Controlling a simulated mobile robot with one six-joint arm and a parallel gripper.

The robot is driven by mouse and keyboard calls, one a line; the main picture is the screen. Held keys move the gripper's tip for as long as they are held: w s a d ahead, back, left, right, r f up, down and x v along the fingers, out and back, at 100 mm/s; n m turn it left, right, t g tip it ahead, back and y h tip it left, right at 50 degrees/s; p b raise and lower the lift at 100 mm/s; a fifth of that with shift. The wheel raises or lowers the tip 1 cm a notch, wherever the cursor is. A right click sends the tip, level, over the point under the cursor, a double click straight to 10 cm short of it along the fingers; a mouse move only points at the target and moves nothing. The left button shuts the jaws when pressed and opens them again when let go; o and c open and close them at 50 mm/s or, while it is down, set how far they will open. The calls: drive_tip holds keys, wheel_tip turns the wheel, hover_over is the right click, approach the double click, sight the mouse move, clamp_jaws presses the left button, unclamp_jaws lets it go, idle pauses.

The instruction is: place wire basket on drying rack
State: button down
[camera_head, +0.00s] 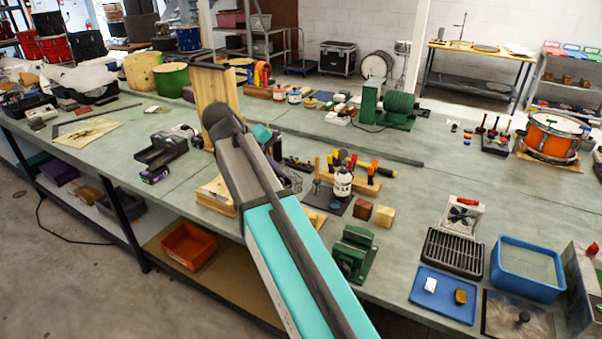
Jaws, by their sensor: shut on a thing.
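The wire basket (291,182) is a small dark mesh shape that shows just right of my arm, above the bench. My arm hides much of it. My gripper (277,158) is partly hidden behind my arm and is shut on the basket. The drying rack (455,251) is a dark slatted rack lying on the right part of the bench, well to the right of my gripper and nearer the front edge. Its slats look bare.
A blue tray (421,296) with two small blocks lies before the rack, and a blue water tub (528,268) stands right of it. A green vise (354,254), wooden cubes (384,216) and a white bottle (342,183) stand between gripper and rack.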

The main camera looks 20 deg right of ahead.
drive_tip(key=shift+n, duration=0.4)
drive_tip(key=a, duration=0.5)
drive_tip(key=shift+s+a+r, duration=0.1)
drive_tip(key=shift+a+r, duration=0.1)
drive_tip(key=shift+a, duration=0.05)
drive_tip(key=shift+s, duration=0.15)
